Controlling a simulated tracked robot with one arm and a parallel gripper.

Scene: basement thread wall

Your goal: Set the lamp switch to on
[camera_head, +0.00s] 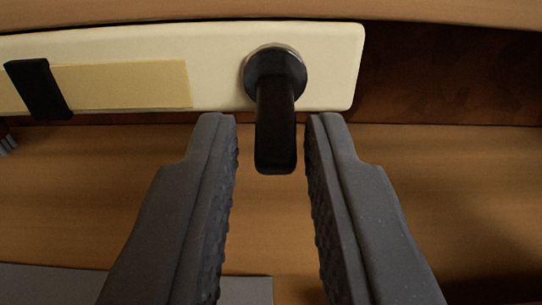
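A black lever switch (275,125) with a round dark base sits at the right end of a cream panel (215,45). Its handle points down, toward me. No on or off marking can be read. My gripper (272,122) is open, with one grey ribbed finger on each side of the handle. A gap shows on both sides, so neither finger appears to touch it. I cannot tell how deep the handle sits between the fingertips. No lamp is in view.
A yellowish strip (130,85) with a black piece (38,88) across it lies on the panel's left part. Wooden boards (430,165) run above and below the panel. A dark recess (445,75) is to the right. A grey flat surface (60,285) shows at lower left.

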